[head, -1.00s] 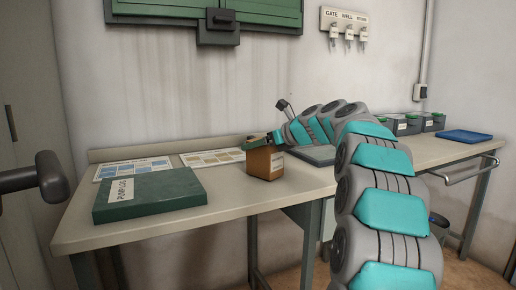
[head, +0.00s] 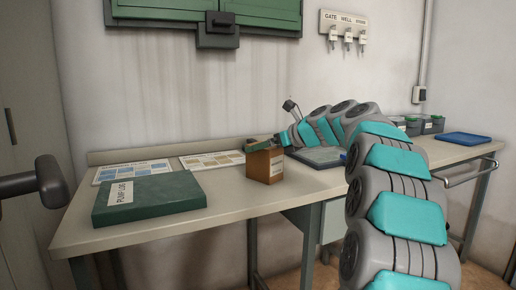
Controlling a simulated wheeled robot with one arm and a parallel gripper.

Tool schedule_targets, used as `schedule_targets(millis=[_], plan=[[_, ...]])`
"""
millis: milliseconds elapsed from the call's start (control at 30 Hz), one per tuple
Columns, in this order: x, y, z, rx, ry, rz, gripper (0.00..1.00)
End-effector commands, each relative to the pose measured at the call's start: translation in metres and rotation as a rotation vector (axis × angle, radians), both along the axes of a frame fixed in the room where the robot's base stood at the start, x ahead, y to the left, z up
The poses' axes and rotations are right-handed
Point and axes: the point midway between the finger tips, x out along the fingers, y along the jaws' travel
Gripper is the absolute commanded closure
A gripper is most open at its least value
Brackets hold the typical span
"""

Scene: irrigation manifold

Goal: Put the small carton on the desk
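The small carton (head: 258,167) is a brown box with a pale label on its right face. It stands upright on the beige desk (head: 235,205), near the middle. A dark green piece lies across its top; I cannot tell whether this is part of the carton or a gripper finger. My gripper (head: 279,140) is just right of and behind the carton's top, at the end of my grey and teal arm. Its fingers are small and partly hidden, so their opening is unclear.
A green pump log binder (head: 165,195) lies at the desk's left, with two printed sheets (head: 212,159) behind it. A grey flat pad (head: 318,157) lies under my wrist. Bins (head: 432,124) and a blue tray (head: 465,138) are at the right. The desk's front middle is clear.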

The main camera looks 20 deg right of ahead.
Motion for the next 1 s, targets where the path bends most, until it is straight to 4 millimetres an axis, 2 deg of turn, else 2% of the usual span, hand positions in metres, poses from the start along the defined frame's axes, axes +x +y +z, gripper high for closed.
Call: schedule_targets(millis=[200,400,600,867,1000], plan=[[-0.039,-0.019,0.019,0.0,-0.002,-0.003,0.0],[-0.066,-0.031,0.032,-0.001,-0.003,-0.001,0.0],[-0.077,-0.036,0.036,0.0,-0.001,-0.002,0.0],[-0.078,-0.036,0.036,0.0,-0.001,-0.001,0.0],[-0.079,-0.028,0.032,-0.023,0.004,0.02,0.0]])
